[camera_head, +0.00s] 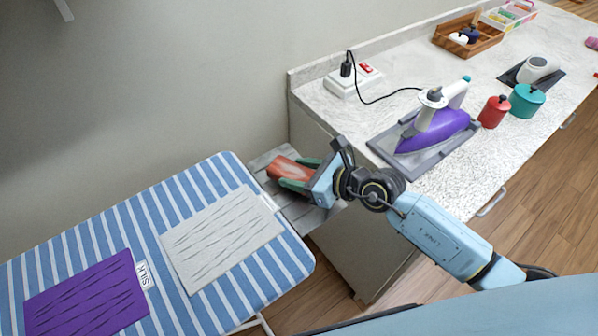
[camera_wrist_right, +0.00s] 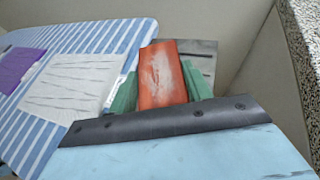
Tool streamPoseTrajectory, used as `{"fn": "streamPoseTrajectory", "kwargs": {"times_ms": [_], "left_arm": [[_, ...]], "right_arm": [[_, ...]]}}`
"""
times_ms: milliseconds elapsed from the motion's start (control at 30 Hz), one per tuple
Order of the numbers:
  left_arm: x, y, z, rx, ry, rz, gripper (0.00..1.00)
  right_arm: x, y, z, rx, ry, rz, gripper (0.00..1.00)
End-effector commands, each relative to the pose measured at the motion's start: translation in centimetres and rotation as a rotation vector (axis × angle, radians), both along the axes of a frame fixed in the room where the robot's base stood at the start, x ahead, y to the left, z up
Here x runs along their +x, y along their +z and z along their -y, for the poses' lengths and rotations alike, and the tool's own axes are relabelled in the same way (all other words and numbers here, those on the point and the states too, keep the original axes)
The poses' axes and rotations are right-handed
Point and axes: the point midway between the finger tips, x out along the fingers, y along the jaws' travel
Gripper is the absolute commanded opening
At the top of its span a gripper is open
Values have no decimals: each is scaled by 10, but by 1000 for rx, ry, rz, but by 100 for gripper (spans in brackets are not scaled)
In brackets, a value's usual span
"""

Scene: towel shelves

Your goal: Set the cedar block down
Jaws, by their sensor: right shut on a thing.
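The cedar block (camera_head: 284,168) is reddish-brown with a pale worn patch on top. My right gripper (camera_head: 296,174) is shut on it, with green fingers on both of its sides. In the right wrist view the block (camera_wrist_right: 161,72) sticks out beyond the fingers (camera_wrist_right: 160,88). In the head view it is over a grey slatted surface (camera_head: 262,158) between the ironing board and the counter. I cannot tell whether the block touches that surface. My left gripper is not in view.
A blue-striped ironing board (camera_head: 285,262) with a white cloth (camera_head: 222,240) and a purple cloth (camera_head: 88,300) is at left. A speckled counter (camera_head: 335,112) at right holds a purple iron (camera_head: 432,130) on a grey tray, a power strip (camera_head: 352,80), a red pot (camera_head: 493,111) and a teal pot (camera_head: 526,100).

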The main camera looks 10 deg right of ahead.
Motion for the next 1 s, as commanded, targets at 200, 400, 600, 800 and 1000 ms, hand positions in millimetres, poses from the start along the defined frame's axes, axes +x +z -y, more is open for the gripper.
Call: {"fn": "streamPoseTrajectory", "kwargs": {"times_ms": [200, 400, 600, 800, 1000], "left_arm": [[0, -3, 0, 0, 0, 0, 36], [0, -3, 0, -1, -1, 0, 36], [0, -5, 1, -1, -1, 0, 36], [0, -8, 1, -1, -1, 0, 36], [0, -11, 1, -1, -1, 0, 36]], "right_arm": [[0, -2, 0, 0, 0, 1, 22], [0, -2, 0, 1, 0, 1, 22], [0, -5, 0, 1, 0, 1, 22], [0, -9, 0, 1, 0, -1, 22], [0, -13, 0, 1, 0, -1, 22]]}}
